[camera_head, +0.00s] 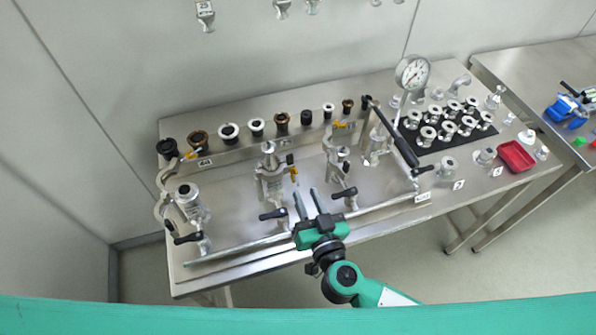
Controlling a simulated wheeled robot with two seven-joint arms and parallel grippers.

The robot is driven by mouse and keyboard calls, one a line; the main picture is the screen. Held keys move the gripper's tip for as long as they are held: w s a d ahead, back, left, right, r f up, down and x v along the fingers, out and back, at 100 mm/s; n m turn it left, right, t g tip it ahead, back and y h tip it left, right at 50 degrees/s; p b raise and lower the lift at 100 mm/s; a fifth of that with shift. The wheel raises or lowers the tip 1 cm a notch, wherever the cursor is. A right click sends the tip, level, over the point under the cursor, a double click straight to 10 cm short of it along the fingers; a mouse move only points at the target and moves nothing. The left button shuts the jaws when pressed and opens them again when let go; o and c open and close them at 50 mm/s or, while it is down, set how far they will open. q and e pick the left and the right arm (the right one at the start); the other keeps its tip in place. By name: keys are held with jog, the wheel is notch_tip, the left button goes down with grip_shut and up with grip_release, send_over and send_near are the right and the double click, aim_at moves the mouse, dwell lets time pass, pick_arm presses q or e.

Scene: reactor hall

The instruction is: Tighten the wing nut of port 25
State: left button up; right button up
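My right gripper (306,193) is over the front of the steel bench, its two fingers apart and pointing away from me, with nothing seen between them. It is between two upright metal fittings: one at left (270,183) with a yellow lever and one at right (341,160). Each has a black-handled valve (272,214) low in front. Other bench tags are too small to read, so I cannot tell which wing nut is port 25's. My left gripper is not in view.
A row of black, white and brown rings (229,132) lines the bench's back. A long bar (243,247) runs along the front. At right are a gauge (412,73), a black mat of fittings (430,151) and a red tray (516,157). A second bench stands far right.

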aim_at(297, 173)
jog(key=p+x, duration=0.1)
jog(key=x, duration=0.6)
jog(key=shift+f, duration=0.1)
grip_shut()
